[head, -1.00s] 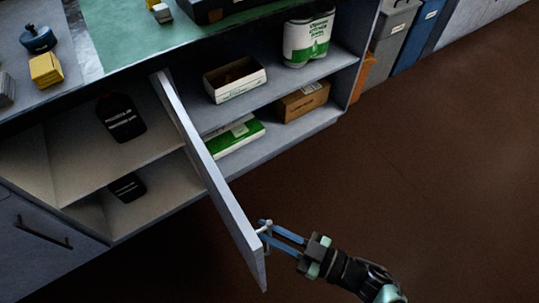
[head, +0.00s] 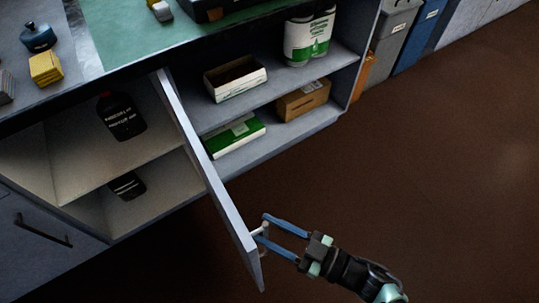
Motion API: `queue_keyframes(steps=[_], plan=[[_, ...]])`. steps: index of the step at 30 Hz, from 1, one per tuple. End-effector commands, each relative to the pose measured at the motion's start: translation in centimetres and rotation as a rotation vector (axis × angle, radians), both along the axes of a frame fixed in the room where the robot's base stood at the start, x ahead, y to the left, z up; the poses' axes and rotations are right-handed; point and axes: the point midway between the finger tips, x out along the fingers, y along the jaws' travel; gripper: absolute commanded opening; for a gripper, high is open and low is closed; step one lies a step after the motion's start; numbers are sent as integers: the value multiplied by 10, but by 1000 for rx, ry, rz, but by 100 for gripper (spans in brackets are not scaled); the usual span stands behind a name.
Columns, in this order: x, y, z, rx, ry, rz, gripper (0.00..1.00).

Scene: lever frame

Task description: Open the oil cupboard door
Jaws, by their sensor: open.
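The oil cupboard door (head: 212,175) stands swung well out from the cabinet, seen nearly edge-on. It is hinged near the middle of the cabinet front. Its handle (head: 261,231) is on the right-hand face near the free end. My gripper (head: 263,228) is open at the handle, with one blue finger to either side of it. I cannot tell whether a finger touches the handle. Inside the cupboard, a dark bottle (head: 121,117) stands on the upper shelf and another dark bottle (head: 127,186) stands on the lower one.
Right of the door are open shelves with a white-green container (head: 309,38), an open box (head: 235,78), a brown carton (head: 303,100) and a green-white box (head: 236,135). A closed cupboard (head: 38,240) is at lower left. The brown floor (head: 430,190) to the right is clear.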

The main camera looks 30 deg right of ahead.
Motion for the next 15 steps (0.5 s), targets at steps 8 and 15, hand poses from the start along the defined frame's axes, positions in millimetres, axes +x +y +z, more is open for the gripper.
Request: queue_keyframes(steps=[8,15], plan=[[-37,-25,-2,-3,5,-4,45],[-81,-53,-2,-3,3,-4,45]])
